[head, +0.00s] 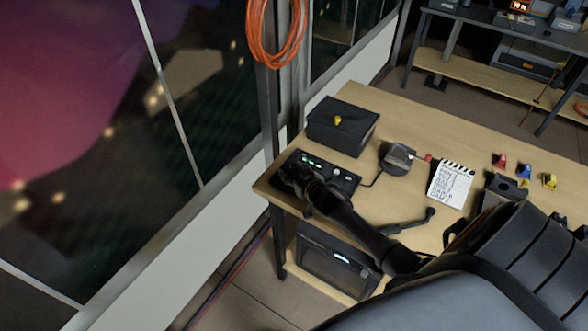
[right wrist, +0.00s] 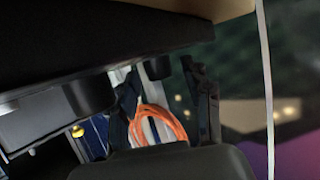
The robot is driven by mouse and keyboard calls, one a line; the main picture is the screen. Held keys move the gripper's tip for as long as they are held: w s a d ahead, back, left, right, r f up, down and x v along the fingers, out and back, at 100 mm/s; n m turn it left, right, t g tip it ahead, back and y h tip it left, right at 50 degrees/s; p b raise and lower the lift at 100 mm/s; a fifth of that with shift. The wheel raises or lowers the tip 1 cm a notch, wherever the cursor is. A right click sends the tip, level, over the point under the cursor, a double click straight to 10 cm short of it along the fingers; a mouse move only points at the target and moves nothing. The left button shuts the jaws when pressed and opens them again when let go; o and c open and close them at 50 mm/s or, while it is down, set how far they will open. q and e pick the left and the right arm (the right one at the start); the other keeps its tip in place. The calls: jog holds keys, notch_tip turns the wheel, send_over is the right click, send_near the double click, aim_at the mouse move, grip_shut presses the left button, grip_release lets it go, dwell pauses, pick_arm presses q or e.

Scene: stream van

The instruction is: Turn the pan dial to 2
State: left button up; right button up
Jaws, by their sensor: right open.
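A black control panel (head: 325,167) with green lit marks and small knobs lies near the left end of the wooden desk. My right gripper (head: 290,177) is at the panel's left end and covers that part. In the right wrist view the open fingers (right wrist: 160,74) stand apart on either side of a short dark knob (right wrist: 157,68), which juts from a dark body. I see no clear contact with the knob. Another larger dark knob (right wrist: 90,95) is to the left. I cannot read any label or the dial's setting. My left gripper is not in view.
A black box with a yellow knob (head: 337,120) stands behind the panel. A small dark device (head: 398,157), a clapperboard (head: 452,184) and several coloured pieces are to the right on the desk (head: 400,112). An orange cable (head: 274,35) hangs by the window.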

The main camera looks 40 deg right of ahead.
jog(key=v, duration=1.2)
jog(key=shift+a, duration=0.1)
